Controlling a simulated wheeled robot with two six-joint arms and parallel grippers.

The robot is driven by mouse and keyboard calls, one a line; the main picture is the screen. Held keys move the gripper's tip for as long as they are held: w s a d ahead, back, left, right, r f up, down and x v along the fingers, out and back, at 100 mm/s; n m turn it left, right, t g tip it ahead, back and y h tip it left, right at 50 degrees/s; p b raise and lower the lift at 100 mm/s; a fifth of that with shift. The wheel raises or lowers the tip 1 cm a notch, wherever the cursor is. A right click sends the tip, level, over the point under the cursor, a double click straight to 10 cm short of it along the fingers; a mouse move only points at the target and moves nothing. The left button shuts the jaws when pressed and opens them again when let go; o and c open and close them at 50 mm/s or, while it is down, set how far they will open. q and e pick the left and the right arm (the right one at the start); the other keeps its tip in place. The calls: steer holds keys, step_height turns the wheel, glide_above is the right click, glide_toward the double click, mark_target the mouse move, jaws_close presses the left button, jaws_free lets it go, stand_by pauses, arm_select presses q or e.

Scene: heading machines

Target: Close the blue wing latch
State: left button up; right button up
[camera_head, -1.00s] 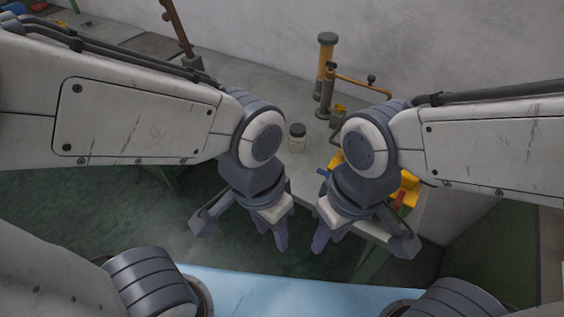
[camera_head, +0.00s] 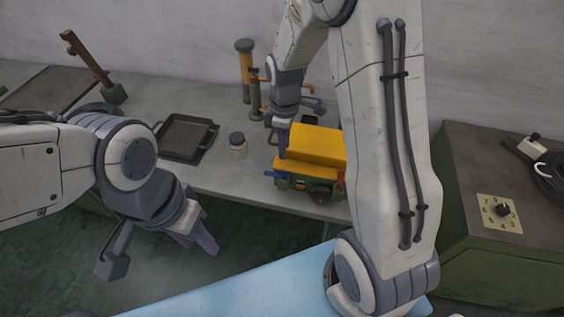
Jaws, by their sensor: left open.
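A machine with a yellow lid (camera_head: 318,147) and a green body (camera_head: 297,184) stands at the front of the grey bench. The blue wing latch (camera_head: 271,174) sticks out low at its left front corner; a red latch (camera_head: 340,181) shows at its right. My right gripper (camera_head: 282,150) points down at the lid's left edge, above and slightly behind the blue latch. Its fingers overlap the lid in the picture; I cannot tell if they touch it or how wide they stand. My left gripper (camera_head: 198,241) is open and empty, left of the machine and in front of the bench.
A small dark-lidded jar (camera_head: 238,146) and a black tray (camera_head: 186,137) are on the bench left of the machine. An orange post (camera_head: 245,68) stands behind. A green cabinet (camera_head: 480,220) with a dial is at the right. A light blue surface (camera_head: 235,290) lies in front.

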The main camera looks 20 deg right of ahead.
mark_target(276, 173)
step_height(276, 173, down, 10)
steer(key=shift+r+p, duration=0.1)
steer(key=shift+p, duration=1.15)
jaws_close()
